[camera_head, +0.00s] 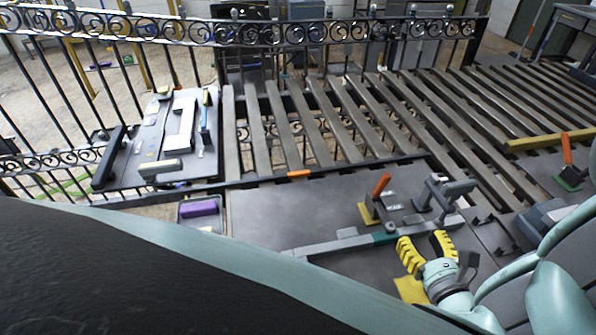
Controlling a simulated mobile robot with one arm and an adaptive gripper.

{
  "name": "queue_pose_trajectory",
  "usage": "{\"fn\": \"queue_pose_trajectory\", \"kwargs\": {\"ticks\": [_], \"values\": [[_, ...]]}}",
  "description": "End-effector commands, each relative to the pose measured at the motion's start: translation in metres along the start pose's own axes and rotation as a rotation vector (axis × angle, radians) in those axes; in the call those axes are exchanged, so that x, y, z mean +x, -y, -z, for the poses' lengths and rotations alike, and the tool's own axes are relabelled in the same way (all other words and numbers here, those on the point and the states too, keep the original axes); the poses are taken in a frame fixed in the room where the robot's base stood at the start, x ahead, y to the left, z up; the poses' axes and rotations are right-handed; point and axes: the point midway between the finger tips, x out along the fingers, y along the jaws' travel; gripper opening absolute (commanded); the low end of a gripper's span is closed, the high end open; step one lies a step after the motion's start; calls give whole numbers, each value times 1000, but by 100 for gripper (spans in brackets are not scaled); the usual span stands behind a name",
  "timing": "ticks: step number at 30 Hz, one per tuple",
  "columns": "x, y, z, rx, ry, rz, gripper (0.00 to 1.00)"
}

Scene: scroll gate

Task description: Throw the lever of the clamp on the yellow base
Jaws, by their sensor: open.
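A clamp with an orange lever handle (381,185) stands on a yellow base (367,214) on the grey work surface, right of centre. Its lever points up and leans slightly right. My gripper (421,239) has yellow ridged fingers, which are spread apart with nothing visible between them. It is in front of the clamp and to its right, apart from the lever. My arm comes in from the lower right.
Grey fixtures (445,190) stand just right of the near clamp. A grey bar (335,245) lies in front. A purple block (200,208) sits in a tray at left. An ornate railing (270,32) spans the back.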

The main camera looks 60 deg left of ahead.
Motion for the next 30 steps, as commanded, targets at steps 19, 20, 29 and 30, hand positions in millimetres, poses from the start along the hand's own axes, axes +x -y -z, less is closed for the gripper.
{"fn": "queue_pose_trajectory", "kwargs": {"ticks": [19,20,29,30], "values": [[67,-16,-18,38,95,-61,48],[71,-15,-19,36,95,-61,48],[111,-19,-21,35,91,-63,48],[116,-18,-21,36,93,-60,48]]}}
